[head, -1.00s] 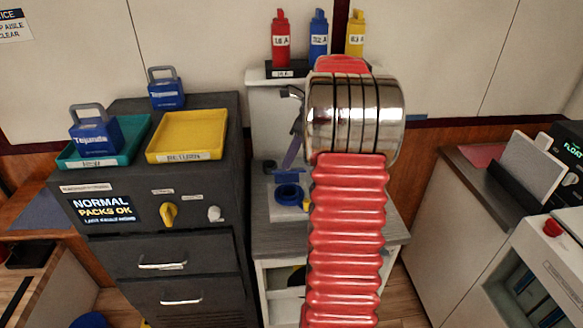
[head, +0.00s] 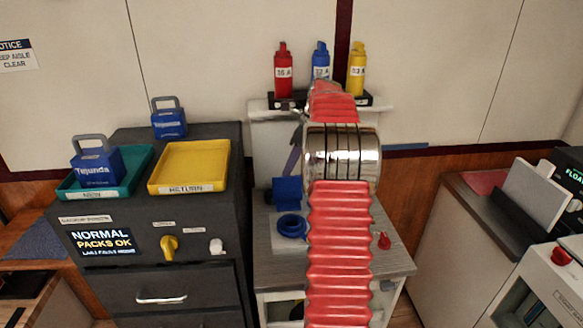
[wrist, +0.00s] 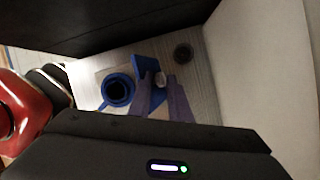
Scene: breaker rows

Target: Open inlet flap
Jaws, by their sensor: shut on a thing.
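The blue inlet flap (head: 287,189) stands raised behind the blue inlet ring (head: 291,226) on the grey counter in the head view. In the wrist view the flap (wrist: 143,65) is a blue plate beside the round, dark-centred ring (wrist: 117,90). My gripper (wrist: 159,80) has purple fingers, one each side of a small pale knob at the flap, and is shut on it. In the head view my gripper (head: 292,168) comes down at the flap, partly hidden by my red arm.
A red knob (head: 384,240) stands on the counter right of my arm. A dark round piece (wrist: 183,52) sits beyond the flap. Red, blue and yellow bottles (head: 357,69) stand on the back shelf. A dark cabinet (head: 200,265) with trays is close on the left.

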